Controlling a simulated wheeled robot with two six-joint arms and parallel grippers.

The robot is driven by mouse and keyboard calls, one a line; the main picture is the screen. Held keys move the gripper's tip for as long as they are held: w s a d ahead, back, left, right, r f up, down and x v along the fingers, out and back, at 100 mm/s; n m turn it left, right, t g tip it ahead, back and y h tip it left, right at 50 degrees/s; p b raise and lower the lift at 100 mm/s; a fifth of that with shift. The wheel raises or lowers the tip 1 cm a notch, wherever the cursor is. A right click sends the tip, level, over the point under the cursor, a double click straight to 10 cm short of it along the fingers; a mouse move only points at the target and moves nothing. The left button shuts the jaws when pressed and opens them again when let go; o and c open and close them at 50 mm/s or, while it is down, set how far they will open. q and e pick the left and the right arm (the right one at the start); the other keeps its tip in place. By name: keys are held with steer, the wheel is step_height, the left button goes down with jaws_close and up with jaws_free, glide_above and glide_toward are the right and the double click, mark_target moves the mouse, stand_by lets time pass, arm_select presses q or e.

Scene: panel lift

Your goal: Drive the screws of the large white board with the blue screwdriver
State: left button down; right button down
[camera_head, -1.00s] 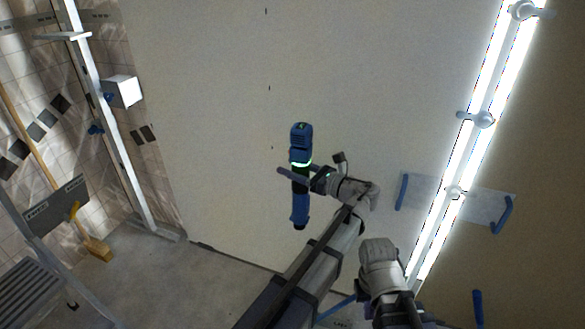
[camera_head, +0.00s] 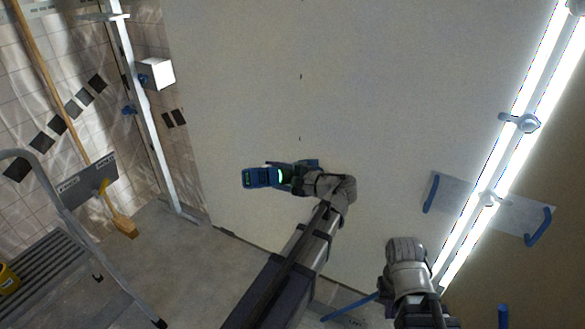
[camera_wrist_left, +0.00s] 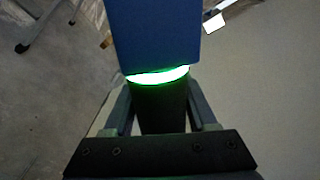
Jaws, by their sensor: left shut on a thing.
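The large white board (camera_head: 390,85) fills the middle of the head view. Small dark marks that look like screws stand in a vertical line on it, one at the upper middle (camera_head: 301,76) and one lower (camera_head: 299,138). My left gripper (camera_head: 287,175) is shut around the dark, green-lit grip of the blue screwdriver (camera_head: 260,178), in front of the board. The screwdriver lies roughly level in the picture. In the left wrist view its blue body (camera_wrist_left: 155,35) rises between my fingers (camera_wrist_left: 160,108); its tip is hidden. My right gripper (camera_head: 405,252) is at lower right; its jaws are unclear.
A bright double light tube (camera_head: 505,150) runs down the right, by a pale plate with blue handles (camera_head: 429,193). At left are a ladder (camera_head: 75,235), a broom (camera_head: 122,222), a metal upright (camera_head: 150,120) and a white box (camera_head: 158,73). Some grey floor (camera_head: 190,260) is clear.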

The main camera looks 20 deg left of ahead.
arm_select(q)
steer(key=s+a+f+n+g, duration=0.1)
steer(key=s+a+n, duration=0.3)
steer(key=n, duration=0.3)
steer(key=shift+s+a+f, duration=0.3)
steer(key=shift+a, duration=0.55)
steer(key=shift+w+d, duration=0.15)
steer(key=shift+w, duration=1.75)
steer(key=shift+w+d+r, duration=0.1)
steer(key=shift+w, duration=0.95)
stand_by(1.2)
steer(key=shift+s, duration=0.15)
stand_by(0.6)
steer(key=shift+s+a, duration=0.2)
steer(key=shift+s, duration=2.05)
